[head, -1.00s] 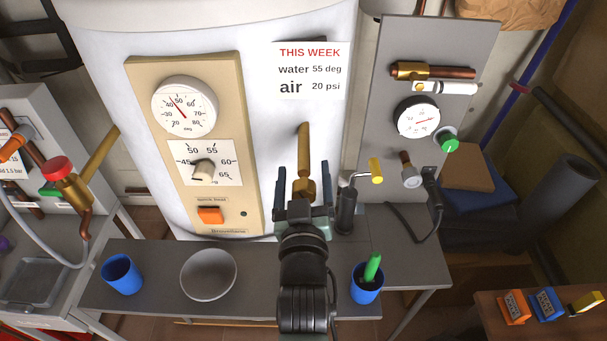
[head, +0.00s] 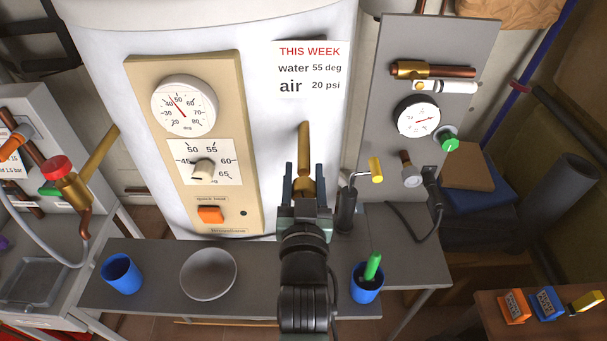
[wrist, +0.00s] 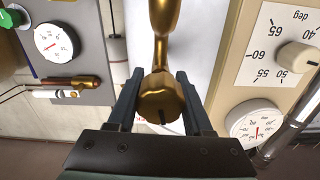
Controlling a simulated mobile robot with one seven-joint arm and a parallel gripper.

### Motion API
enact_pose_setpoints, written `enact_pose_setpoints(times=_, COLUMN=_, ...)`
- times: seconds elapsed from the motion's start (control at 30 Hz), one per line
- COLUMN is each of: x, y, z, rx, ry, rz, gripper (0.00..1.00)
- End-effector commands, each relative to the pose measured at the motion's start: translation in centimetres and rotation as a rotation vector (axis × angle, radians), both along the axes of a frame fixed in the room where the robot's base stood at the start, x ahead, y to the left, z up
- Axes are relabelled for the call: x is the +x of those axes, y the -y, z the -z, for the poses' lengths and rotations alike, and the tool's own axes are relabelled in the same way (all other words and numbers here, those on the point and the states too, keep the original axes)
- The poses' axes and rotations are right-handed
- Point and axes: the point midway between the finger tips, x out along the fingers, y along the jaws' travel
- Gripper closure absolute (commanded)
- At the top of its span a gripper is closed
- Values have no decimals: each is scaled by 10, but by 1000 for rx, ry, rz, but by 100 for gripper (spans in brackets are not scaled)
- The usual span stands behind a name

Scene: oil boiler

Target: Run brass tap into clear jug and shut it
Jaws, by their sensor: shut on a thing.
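The brass tap (head: 304,138) sticks out from the white boiler front, just under the printed note. My gripper (head: 304,170) is at the tap, its two dark fingers closed in on either side of the tap's rounded brass end. In the wrist view, which is upside down, that brass end of the tap (wrist: 160,98) lies between the fingers of my gripper (wrist: 157,80). The lower part of the tap is hidden behind my gripper. I see no clear jug in either view.
A grey bench below holds a blue cup (head: 121,274), a grey bowl (head: 208,273) and another blue cup (head: 366,284) with a green-handled item. A dark-handled tool with a yellow end (head: 376,170) stands right of my gripper. The beige control panel (head: 228,120) is at left.

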Motion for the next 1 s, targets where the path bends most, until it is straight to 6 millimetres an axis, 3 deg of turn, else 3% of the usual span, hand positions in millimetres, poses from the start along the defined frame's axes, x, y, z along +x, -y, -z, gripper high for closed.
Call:
enact_pose_setpoints(times=0.2, x=0, y=1, z=0, rx=180, ry=-1, rz=1, gripper=100)
enact_pose_setpoints(times=0.6, x=0, y=1, z=0, rx=217, ry=-1, rz=0, gripper=100)
enact_pose_setpoints(times=0.63, x=0, y=1, z=0, rx=217, ry=-1, rz=0, gripper=44)
enact_pose_setpoints(times=0.77, x=0, y=1, z=0, rx=215, ry=-1, rz=0, gripper=21)
enact_pose_setpoints(times=1.0, x=0, y=1, z=0, rx=213, ry=-1, rz=0, gripper=19)
